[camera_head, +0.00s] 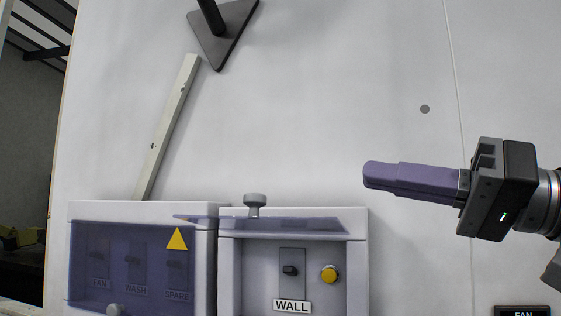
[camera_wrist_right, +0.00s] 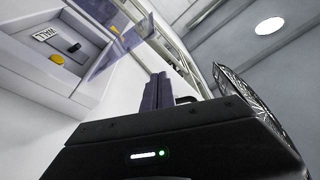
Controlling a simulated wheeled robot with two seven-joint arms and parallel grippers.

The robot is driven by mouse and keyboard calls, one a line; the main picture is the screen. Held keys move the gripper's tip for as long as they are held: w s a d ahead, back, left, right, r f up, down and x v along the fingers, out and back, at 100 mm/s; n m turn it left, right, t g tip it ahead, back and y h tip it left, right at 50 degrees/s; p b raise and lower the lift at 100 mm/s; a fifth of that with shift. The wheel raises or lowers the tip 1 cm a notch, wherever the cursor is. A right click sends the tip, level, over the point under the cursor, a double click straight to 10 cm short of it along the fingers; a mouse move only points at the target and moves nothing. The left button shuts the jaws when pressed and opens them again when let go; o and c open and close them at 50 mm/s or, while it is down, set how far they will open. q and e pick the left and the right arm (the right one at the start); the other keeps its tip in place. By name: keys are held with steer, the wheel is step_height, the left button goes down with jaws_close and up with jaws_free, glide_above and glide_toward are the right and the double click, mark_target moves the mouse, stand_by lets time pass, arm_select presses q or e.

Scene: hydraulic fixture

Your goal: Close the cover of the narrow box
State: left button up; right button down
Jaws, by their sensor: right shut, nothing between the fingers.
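The narrow box (camera_head: 357,270) is the right one of two wall boxes, with a WALL label, a dark switch and a yellow button. Its translucent purple cover (camera_head: 300,225) is raised, hinged at the top and sticking out nearly level, with a grey knob (camera_head: 255,201) on it. The inside of the box is exposed. In the right wrist view, the box (camera_wrist_right: 30,78) and its raised cover (camera_wrist_right: 120,47) show at upper left. My right gripper (camera_head: 372,175) is shut and empty, to the right of and above the cover, apart from it. My left gripper is out of view.
The wide box (camera_head: 142,210) on the left has its purple cover down over several switches. A pale bar (camera_head: 168,125) and a dark triangular plate (camera_head: 222,32) are above. A FAN label (camera_head: 522,311) is at lower right. The wall between box and right gripper is clear.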

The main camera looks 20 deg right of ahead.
steer(key=p+x, duration=0.3)
steer(key=x, duration=0.7)
steer(key=shift+w+r, duration=0.1)
steer(key=shift+w, duration=0.2)
steer(key=f, duration=0.1)
steer(key=a+f+b, duration=0.1)
steer(key=shift+s+a+f, duration=0.25)
steer(key=shift+s, duration=0.1)
steer(key=shift+s+a+f, duration=0.1)
steer(key=shift+a+f, duration=0.05)
steer(key=shift+f, duration=0.05)
steer(key=shift+a+f, duration=0.25)
steer(key=shift+f, duration=0.1)
